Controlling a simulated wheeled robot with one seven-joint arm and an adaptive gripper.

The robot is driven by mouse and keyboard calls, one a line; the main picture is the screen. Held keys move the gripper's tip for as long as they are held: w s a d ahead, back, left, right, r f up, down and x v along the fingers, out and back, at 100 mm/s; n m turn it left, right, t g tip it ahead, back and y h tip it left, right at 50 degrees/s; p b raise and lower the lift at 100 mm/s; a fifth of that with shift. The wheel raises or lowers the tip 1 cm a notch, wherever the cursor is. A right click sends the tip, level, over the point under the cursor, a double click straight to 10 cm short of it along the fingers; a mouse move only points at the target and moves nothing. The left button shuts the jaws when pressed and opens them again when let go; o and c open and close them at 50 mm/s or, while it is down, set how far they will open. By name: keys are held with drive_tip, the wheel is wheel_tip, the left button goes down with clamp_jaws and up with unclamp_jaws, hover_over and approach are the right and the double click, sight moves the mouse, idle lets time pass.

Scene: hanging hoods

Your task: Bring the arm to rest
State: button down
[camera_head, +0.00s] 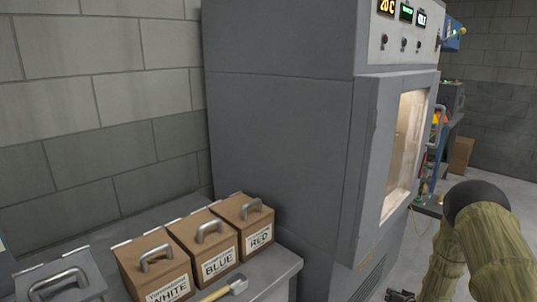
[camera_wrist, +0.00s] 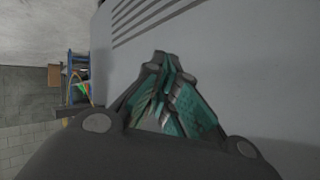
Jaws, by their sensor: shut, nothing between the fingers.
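My gripper (camera_wrist: 162,66) is in the middle of the wrist view, with dark links and green-and-grey finger pads drawn together and nothing between them. A plain grey panel with slots (camera_wrist: 225,60) fills the view behind it; I cannot tell how far off it is. In the head view my arm, in a tan sleeve with a dark joint, is at the lower right, in front of the cabinet. A small dark part at the bottom edge there may be my gripper, but it is mostly cut off.
A tall grey cabinet (camera_head: 280,110) with a lit window (camera_head: 407,150) stands mid-view. Left of it, a grey bench (camera_head: 262,276) bears boxes labelled WHITE (camera_head: 158,272), BLUE (camera_head: 205,246) and RED (camera_head: 246,226), and a wooden-handled tool (camera_head: 226,288). A cardboard box (camera_head: 462,153) stands far right.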

drive_tip(key=s+a+f+g, duration=0.35)
drive_tip(key=s+a, duration=0.45)
drive_tip(key=s, duration=0.4)
drive_tip(key=s+a+f+g, duration=0.2)
drive_tip(key=s+a+f, duration=0.2)
drive_tip(key=s+a, duration=0.65)
drive_tip(key=s+a+r+n+g, duration=0.1)
drive_tip(key=s+a+g, duration=0.1)
drive_tip(key=s, duration=0.8)
drive_tip(key=s+a+r+n+g+p, duration=0.1)
drive_tip(key=s+a+r+g, duration=0.1)
drive_tip(key=s, duration=0.9)
drive_tip(key=s+a+r+g, duration=0.2)
drive_tip(key=s, duration=0.8)
drive_tip(key=shift+s+a+n+h, duration=0.25)
drive_tip(key=shift+s+n+h, duration=0.05)
drive_tip(key=shift+n, duration=0.1)
